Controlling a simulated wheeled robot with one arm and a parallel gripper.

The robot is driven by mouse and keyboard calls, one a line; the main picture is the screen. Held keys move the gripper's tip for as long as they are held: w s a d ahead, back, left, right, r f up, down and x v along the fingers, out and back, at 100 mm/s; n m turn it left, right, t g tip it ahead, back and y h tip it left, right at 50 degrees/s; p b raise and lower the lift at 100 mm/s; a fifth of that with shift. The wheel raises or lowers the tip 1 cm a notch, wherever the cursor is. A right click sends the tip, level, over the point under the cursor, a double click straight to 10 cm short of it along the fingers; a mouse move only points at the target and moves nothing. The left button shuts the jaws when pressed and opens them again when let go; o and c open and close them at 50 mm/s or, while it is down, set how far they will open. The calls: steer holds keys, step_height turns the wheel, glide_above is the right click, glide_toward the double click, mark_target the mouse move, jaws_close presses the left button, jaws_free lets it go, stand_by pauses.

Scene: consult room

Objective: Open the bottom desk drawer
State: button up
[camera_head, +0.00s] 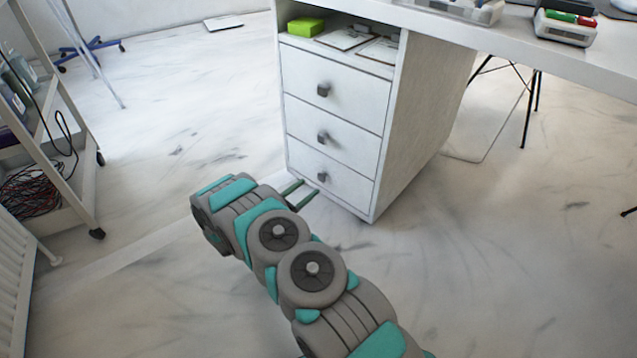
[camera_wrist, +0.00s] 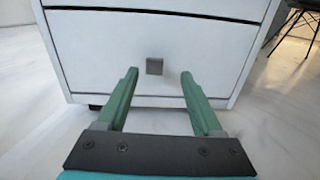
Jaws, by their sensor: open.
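The white desk pedestal has three stacked drawers, all flush with its front. The bottom drawer (camera_head: 345,188) is shut and has a small grey square knob (camera_head: 322,177). In the wrist view the bottom drawer (camera_wrist: 110,55) fills the upper middle, and its knob (camera_wrist: 154,66) shows just beyond and between my fingertips. My gripper (camera_head: 303,192) is low in front of the bottom drawer. In the wrist view my gripper (camera_wrist: 159,75) has its two green fingers apart, with nothing between them. The knob looks a little ahead of the tips, not gripped.
The middle drawer (camera_head: 340,143) and top drawer (camera_head: 345,100) are shut, each with a knob. The desk top (camera_head: 540,50) extends right. A white cart (camera_head: 75,150) with cables stands at the left. The floor (camera_head: 180,290) left of my arm is mostly clear.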

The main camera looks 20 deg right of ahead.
mark_target(320, 178)
steer(key=shift+n, duration=0.3)
steer(key=x, duration=0.2)
steer(key=f+x, duration=0.1)
steer(key=x, duration=0.4)
steer(key=shift+w+d+f+b, duration=0.1)
steer(key=shift+w+f+b, duration=0.1)
steer(key=shift+w+b, duration=0.25)
jaws_close()
stand_by(0.9)
